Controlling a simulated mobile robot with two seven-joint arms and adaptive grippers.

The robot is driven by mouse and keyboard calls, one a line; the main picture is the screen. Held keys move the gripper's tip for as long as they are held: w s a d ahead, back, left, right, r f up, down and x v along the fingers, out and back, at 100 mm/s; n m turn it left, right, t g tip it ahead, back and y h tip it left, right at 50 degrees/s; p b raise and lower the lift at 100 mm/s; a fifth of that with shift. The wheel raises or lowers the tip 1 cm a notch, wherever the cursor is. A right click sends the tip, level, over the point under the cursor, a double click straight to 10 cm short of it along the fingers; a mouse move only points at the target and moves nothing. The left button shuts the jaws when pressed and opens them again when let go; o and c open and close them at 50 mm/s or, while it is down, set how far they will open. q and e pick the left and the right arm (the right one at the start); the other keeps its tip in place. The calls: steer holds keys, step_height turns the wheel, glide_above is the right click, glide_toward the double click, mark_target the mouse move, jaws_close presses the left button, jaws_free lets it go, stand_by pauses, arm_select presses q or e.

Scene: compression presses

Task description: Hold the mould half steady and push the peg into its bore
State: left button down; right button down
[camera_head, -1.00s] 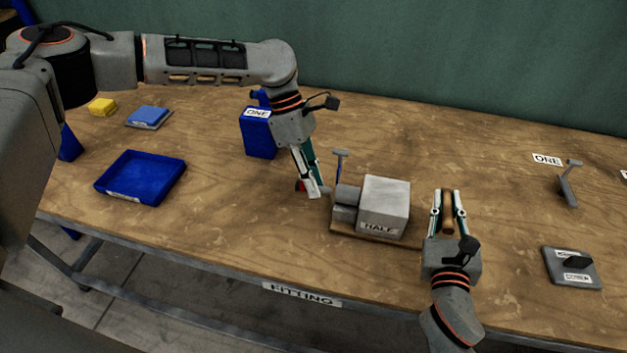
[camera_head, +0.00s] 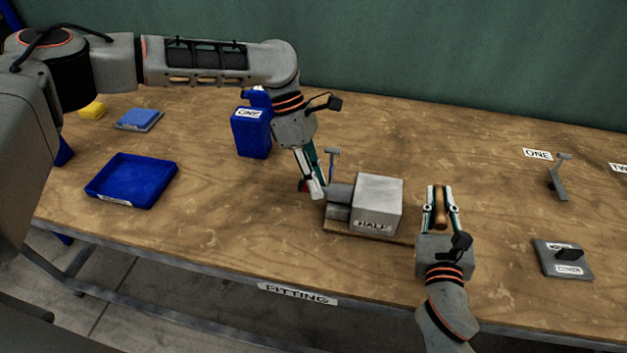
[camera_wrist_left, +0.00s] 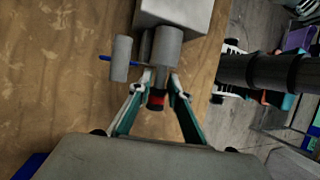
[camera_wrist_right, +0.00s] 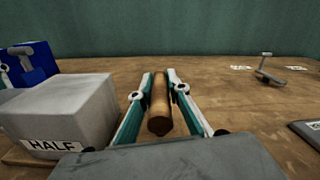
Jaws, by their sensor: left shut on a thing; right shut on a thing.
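The mould half is a grey block (camera_head: 384,191) marked HALF, on a thin brown board, with a grey cylinder (camera_head: 338,203) at its left side. My left gripper (camera_head: 318,194) is shut on a small peg with a red and dark end, best seen in the left wrist view (camera_wrist_left: 157,99). Its fingertips are close against the cylinder's outer end; they hide how far the peg is in. My right gripper (camera_head: 440,192) is shut on a round brown bar (camera_wrist_right: 158,112) right of the block. I cannot tell whether that bar joins the mould half.
A mallet-like tool (camera_head: 332,157) stands behind the cylinder. A blue container (camera_head: 251,135) is behind my left gripper, and an empty blue tray (camera_head: 95,190) lies left. A grey plate (camera_head: 548,262) and a small lever (camera_head: 556,182) are right.

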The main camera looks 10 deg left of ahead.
arm_select(q)
steer(key=shift+d, duration=0.45)
steer(key=c, duration=1.8)
jaws_free()
steer(key=v, duration=1.2)
